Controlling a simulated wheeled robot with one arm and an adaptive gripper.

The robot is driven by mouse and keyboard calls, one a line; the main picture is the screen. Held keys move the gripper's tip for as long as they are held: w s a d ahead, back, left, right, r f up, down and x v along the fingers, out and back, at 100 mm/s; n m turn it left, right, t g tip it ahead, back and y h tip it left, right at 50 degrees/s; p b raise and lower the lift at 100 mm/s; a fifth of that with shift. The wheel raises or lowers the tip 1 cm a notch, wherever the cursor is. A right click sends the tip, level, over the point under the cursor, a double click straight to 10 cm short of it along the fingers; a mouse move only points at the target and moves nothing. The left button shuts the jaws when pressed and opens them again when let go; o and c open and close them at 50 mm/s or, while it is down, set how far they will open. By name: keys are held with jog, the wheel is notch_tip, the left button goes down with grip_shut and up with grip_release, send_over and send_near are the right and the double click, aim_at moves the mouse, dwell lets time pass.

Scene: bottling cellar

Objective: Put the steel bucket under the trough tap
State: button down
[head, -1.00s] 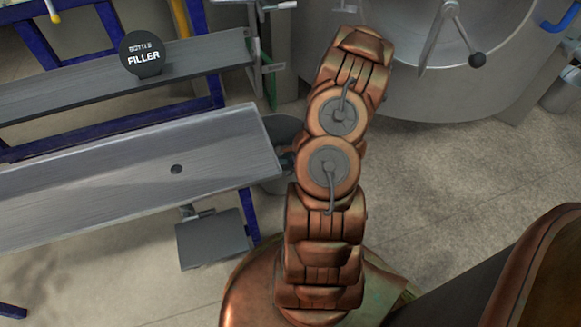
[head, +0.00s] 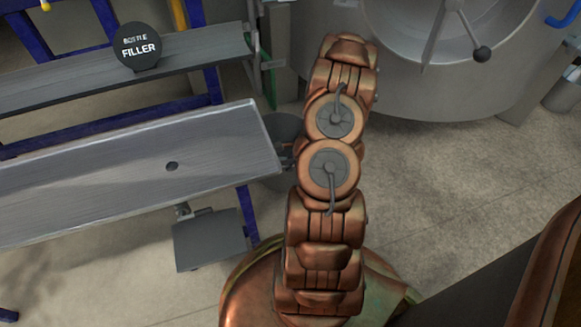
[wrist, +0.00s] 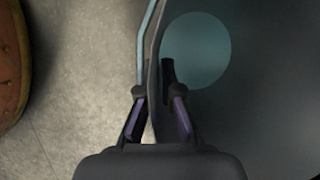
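The steel bucket (head: 283,128) stands out at the right end of the trough (head: 90,185), partly hidden behind my arm. In the wrist view the bucket's dark inside (wrist: 265,110) fills the right, with a pale round patch in it. My gripper (wrist: 155,95) has one finger outside and one inside the bucket wall, and looks shut on it. A thin handle or rim line runs up from the fingers. The head view hides my gripper behind the arm. A small tap (head: 183,211) hangs under the trough's front edge, above a grey square plate (head: 209,240).
A bench with a round bottle filler sign (head: 138,46) stands behind the trough. A blue leg (head: 248,215) holds the trough near its right end. A large steel tank (head: 450,75) is at the back right. The floor (head: 440,180) right of my arm is clear.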

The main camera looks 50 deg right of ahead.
dwell(0.3)
jog(key=c, duration=1.3)
grip_release()
jog(key=p+v, duration=0.5)
jog(key=v, duration=0.7)
